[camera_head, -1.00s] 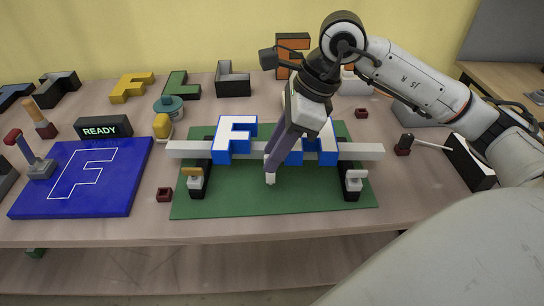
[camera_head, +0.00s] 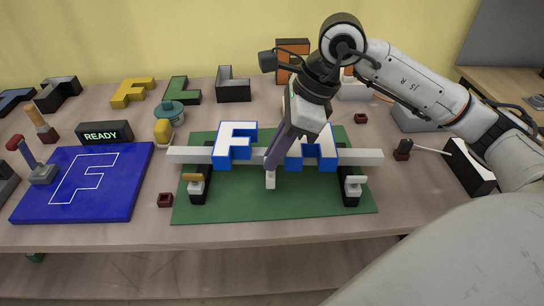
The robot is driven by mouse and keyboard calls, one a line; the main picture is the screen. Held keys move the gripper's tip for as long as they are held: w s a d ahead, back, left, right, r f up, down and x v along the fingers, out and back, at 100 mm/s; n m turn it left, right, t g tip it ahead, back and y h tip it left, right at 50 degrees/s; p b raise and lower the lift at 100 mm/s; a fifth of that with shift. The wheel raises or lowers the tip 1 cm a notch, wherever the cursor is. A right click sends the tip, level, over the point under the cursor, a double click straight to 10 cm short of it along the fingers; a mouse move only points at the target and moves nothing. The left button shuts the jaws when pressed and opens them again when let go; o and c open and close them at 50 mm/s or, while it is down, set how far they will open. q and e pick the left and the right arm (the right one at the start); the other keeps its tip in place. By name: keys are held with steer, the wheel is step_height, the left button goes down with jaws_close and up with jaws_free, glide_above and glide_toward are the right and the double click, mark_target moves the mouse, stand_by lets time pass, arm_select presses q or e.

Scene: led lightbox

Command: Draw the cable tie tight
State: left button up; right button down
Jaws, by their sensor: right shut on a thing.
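My right gripper (camera_head: 270,172) reaches down from the upper right in front of the pale bar (camera_head: 350,157). Its long purple fingers are shut on a small white piece (camera_head: 270,182), which seems to be the end of the cable tie. The loop of the tie cannot be made out behind the fingers. The bar carries a blue-edged white letter F (camera_head: 236,146) on the left and another blue-edged letter (camera_head: 318,155), partly hidden by the gripper. The bar rests on two black supports above a green mat (camera_head: 230,208). My left gripper is not in view.
A tan-handled clamp (camera_head: 194,184) and a white-handled clamp (camera_head: 354,185) stand at the supports. A blue F panel (camera_head: 110,198) and a READY sign (camera_head: 103,133) lie left. Loose letters line the back. The front table edge is clear.

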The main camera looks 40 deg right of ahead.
steer(key=shift+r+p, duration=0.8)
steer(key=shift+r, duration=0.65)
steer(key=c, duration=1.8)
jaws_free()
steer(key=shift+f, duration=0.2)
steer(key=shift+c, duration=0.2)
steer(key=p+v, duration=0.1)
steer(key=v, duration=0.9)
steer(key=shift+r, duration=0.15)
steer(key=shift+s, duration=0.15)
